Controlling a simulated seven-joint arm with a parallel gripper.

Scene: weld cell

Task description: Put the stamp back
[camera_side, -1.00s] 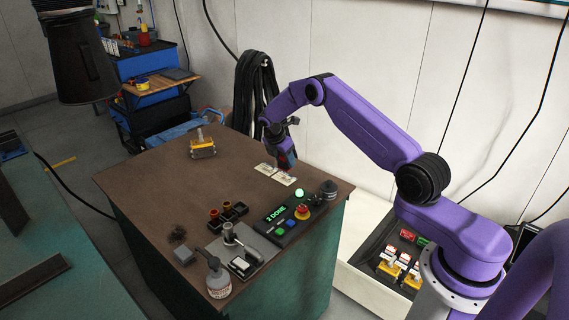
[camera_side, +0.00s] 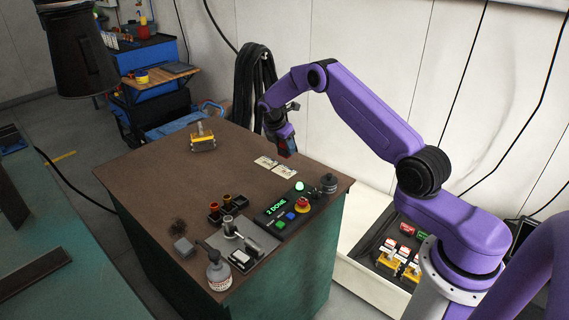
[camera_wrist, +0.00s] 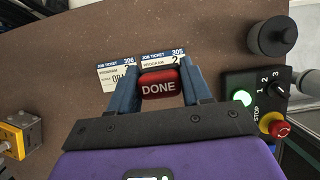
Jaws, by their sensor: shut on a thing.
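A control box (camera_side: 285,212) reads "2 DONE", with a lit green lamp and red stop button. A yellow block (camera_side: 203,143) sits at the back. The bench middle is clear.

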